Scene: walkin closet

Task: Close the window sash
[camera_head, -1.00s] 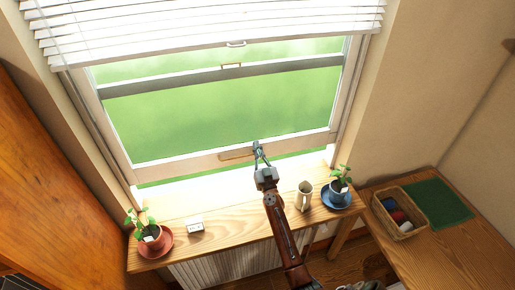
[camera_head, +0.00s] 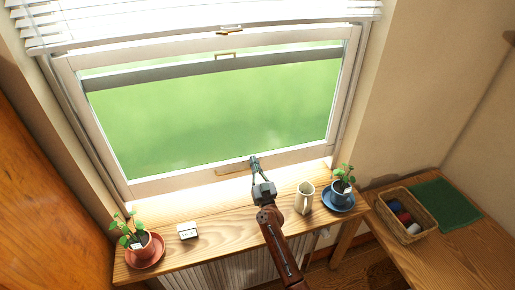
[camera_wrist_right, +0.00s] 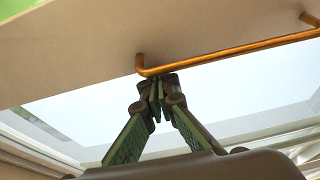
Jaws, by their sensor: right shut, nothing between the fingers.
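The window sash is a white-framed pane; its bottom rail (camera_head: 165,184) lies low in the frame, just above the bright sill, and no green strip shows beneath it in the head view. Its top rail (camera_head: 130,47) shows below the blind. A brass bar handle (camera_head: 230,169) is on the bottom rail and shows large in the wrist view (camera_wrist_right: 235,52). My right gripper (camera_head: 254,160) is shut and empty, its fingertips (camera_wrist_right: 157,85) at one end of the handle. I cannot tell whether they touch it. My left gripper is out of view.
A basket (camera_head: 424,218) stands on the right table.

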